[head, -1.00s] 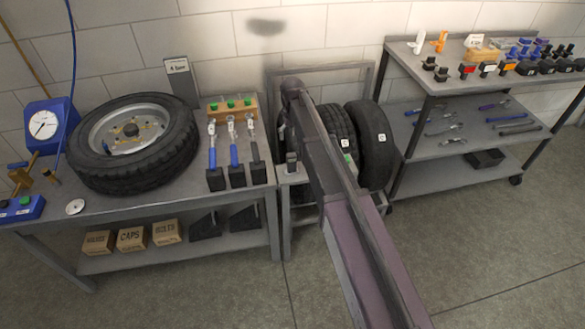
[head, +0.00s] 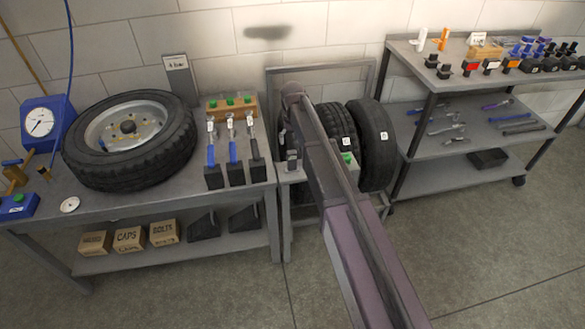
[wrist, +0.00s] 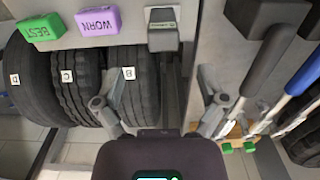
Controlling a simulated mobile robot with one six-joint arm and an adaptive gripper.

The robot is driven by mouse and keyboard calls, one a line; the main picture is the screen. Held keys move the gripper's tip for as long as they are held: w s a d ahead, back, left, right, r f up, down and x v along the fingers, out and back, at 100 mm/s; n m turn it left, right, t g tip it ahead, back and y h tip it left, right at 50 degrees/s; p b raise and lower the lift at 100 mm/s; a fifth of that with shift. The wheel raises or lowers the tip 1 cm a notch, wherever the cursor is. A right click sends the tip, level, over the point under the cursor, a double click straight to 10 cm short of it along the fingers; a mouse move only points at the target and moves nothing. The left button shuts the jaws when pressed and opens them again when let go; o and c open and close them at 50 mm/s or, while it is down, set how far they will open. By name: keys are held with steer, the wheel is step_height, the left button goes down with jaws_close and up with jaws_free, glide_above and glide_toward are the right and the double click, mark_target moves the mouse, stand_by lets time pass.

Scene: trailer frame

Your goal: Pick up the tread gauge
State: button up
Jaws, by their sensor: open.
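What looks like the tread gauge, a small grey block with a dark top (wrist: 162,30), stands on a grey ledge at the top middle of the wrist view. In the head view it is the small upright grey thing (head: 291,160) on the ledge in front of the tyre rack, left of my arm. My gripper (wrist: 160,103) is open and empty in the wrist view, with its fingers spread wide. The gauge lies beyond the fingertips, in line with the gap between them. In the head view my arm hides the gripper.
A green BEST block (wrist: 40,28) and a purple WORN block (wrist: 98,21) sit beside the gauge. Lettered tyres (wrist: 78,85) stand close by. Black-based tools with long handles (wrist: 262,60) are on the bench (head: 250,190) to the other side. The floor (head: 480,230) is clear.

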mark_target(293, 151)
steer(key=shift+f+b, duration=2.15)
steer(key=shift+f, duration=0.3)
steer(key=shift+s+a+f+b, duration=0.15)
steer(key=shift+f+b, duration=2.45)
steer(key=c, duration=1.2)
